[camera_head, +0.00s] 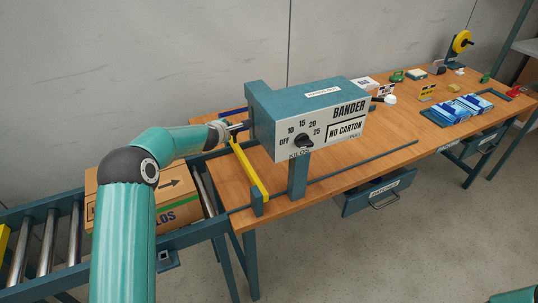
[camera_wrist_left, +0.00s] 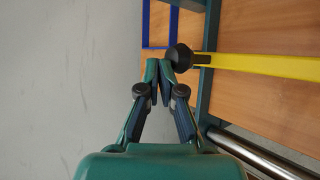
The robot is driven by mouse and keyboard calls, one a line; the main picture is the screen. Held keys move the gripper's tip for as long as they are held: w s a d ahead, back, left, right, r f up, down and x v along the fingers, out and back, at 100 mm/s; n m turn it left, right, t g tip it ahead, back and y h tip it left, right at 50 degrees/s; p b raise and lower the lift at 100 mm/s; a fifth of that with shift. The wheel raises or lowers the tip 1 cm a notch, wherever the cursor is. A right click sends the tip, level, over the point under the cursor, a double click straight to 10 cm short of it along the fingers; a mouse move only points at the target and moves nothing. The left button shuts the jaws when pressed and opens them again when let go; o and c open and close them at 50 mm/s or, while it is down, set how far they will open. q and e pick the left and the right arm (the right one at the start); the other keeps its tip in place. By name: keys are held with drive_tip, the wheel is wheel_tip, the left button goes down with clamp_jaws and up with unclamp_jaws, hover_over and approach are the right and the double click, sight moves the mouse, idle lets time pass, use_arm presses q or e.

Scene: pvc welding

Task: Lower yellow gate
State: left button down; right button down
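The yellow gate (camera_head: 250,168) is a long bar across the table's left end, beside the conveyor. Its near end is at a short teal post. In the left wrist view the yellow bar (camera_wrist_left: 265,67) runs in from the right and ends in a black knob (camera_wrist_left: 180,57). My left gripper (camera_head: 240,126) is at the bar's far end, left of the bander box. In the wrist view its fingertips (camera_wrist_left: 159,70) are together with nothing seen between them, just left of the knob. I cannot tell whether they touch it. My right gripper is out of view.
The teal bander box (camera_head: 308,118) with a dial stands on the wooden table (camera_head: 345,170), close right of my left gripper. A carton (camera_head: 178,205) sits on the roller conveyor (camera_head: 48,245) behind my left arm. Blue packs (camera_head: 463,107) lie at the right.

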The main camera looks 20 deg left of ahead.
use_arm(q)
drive_tip(key=shift+s+f, duration=0.15)
drive_tip(key=shift+f, duration=0.55)
drive_tip(key=s+a+r+p, duration=0.1)
drive_tip(key=s+r+p, duration=0.2)
drive_tip(key=s+r, duration=0.4)
wheel_tip(320, 180, up, 6)
drive_tip(key=shift+s+f+p, duration=0.2)
drive_tip(key=shift+p, duration=0.2)
drive_tip(key=shift+a, duration=0.15)
